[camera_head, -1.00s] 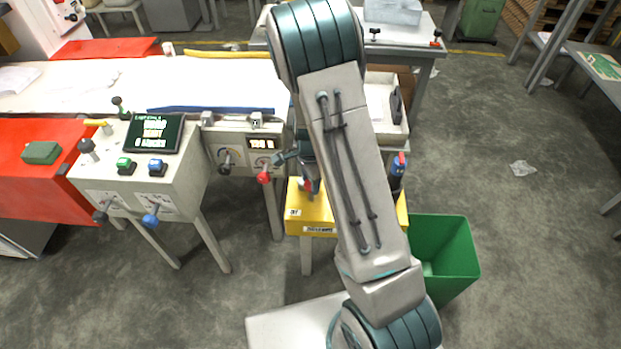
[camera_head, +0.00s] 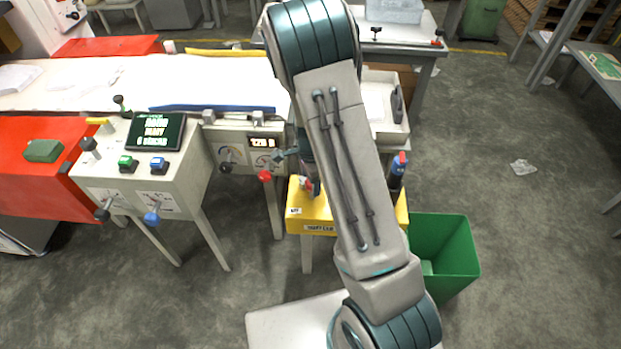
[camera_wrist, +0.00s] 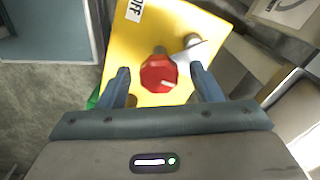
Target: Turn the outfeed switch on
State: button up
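The yellow box (camera_head: 316,215) stands in front of the grey machine in the head view, with white labels on its front. A red-knobbed lever (camera_head: 308,187) stands at its top left, partly hidden by my arm. In the wrist view, the red knob (camera_wrist: 158,73) sits at the end of a metal lever over the yellow face (camera_wrist: 185,20). An OFF label (camera_wrist: 134,10) is at the top. My gripper (camera_wrist: 162,86) is open, with one finger on each side of the knob; contact is not clear. In the head view the fingers are hidden.
A second red knob (camera_head: 265,176) is on the grey machine panel (camera_head: 225,142), left of the yellow box. A green bin (camera_head: 455,255) is to the right. Floor further right is mostly clear.

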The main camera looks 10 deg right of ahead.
jog(key=shift+r, duration=0.1)
notch_tip(320, 180, up, 14)
jog(key=p, duration=0.1)
jog(key=shift+f+p, duration=0.2)
jog(key=shift+p, duration=0.2)
jog(key=s+r+n+t+p, duration=0.2)
jog(key=s+r+n+p, duration=0.2)
jog(key=s+r+n, duration=1.2)
jog(key=shift+s+r+t+p, duration=0.35)
jog(key=shift+s+r, duration=1.1)
jog(key=shift+s, duration=0.75)
